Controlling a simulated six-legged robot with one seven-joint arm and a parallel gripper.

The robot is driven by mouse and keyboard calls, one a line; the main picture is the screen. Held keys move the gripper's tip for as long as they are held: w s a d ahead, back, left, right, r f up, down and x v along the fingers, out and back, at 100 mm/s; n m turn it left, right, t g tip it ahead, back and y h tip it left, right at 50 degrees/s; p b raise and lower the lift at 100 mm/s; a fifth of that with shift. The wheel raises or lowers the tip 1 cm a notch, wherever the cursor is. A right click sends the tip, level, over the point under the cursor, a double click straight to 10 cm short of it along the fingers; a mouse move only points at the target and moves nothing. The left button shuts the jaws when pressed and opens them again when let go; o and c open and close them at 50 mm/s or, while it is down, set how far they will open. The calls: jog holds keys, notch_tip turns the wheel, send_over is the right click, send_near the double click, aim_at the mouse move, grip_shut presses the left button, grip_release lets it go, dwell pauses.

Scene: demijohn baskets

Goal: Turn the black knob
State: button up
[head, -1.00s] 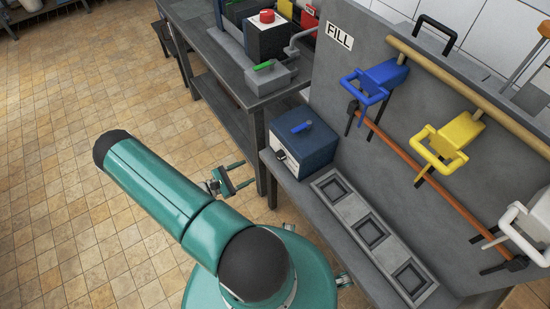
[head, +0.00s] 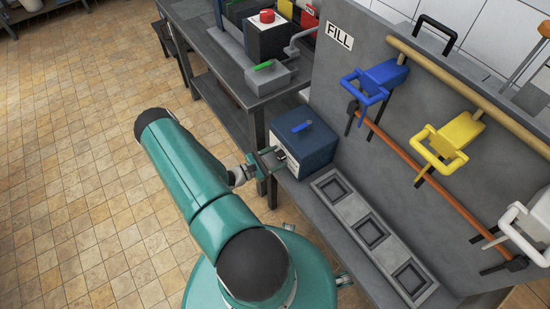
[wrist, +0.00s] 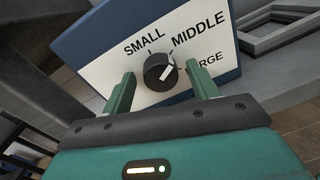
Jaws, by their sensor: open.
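The black knob (wrist: 158,70) sits on the white front panel (wrist: 208,22) of a blue box. The panel reads SMALL, MIDDLE and a partly hidden word ending in RGE. The knob's white pointer is turned to the lower right of MIDDLE, towards that last word. My gripper (wrist: 161,84) is open, with one green finger on each side of the knob in the wrist view; I cannot tell whether they touch it. In the head view my gripper (head: 274,159) is at the front of the blue box (head: 304,145), and the knob is hidden there.
The box stands on a grey bench beside a tray with square recesses (head: 368,236). Blue (head: 375,85) and yellow (head: 446,142) taps hang on the grey panel to the right. Tiled floor lies open at left.

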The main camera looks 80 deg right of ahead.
jog(key=c, duration=1)
jog(key=shift+n, duration=0.4)
jog(key=n, duration=0.5)
jog(key=shift+w+n, duration=0.1)
jog(key=shift+n, duration=0.2)
jog(key=n, duration=0.5)
jog(key=shift+f+n+h, duration=0.1)
jog(key=shift+n+h, duration=0.3)
jog(key=o, duration=1)
